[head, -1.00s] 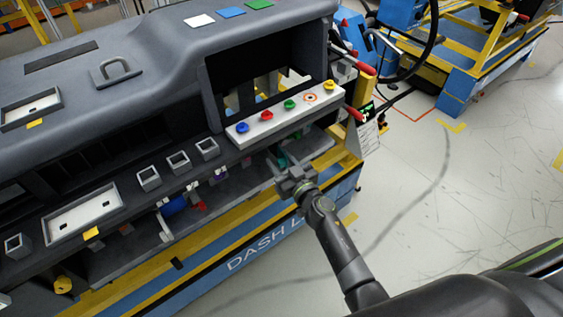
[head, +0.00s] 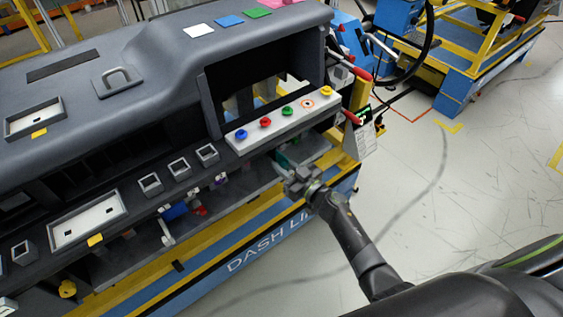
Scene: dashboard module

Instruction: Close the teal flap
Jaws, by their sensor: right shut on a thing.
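The teal flap (head: 283,159) shows as a small teal patch under the white button panel, at the front edge of the lower ledge of the dashboard. My right gripper (head: 287,173) is right in front of it and shut on it. The gripper body hides most of the flap, so its exact angle cannot be told. My left gripper is not in view.
The white panel (head: 290,117) with several coloured buttons juts out just above the gripper. A blue part (head: 174,211) and a red part (head: 200,211) sit along the ledge to the left. The floor to the right (head: 440,210) is clear.

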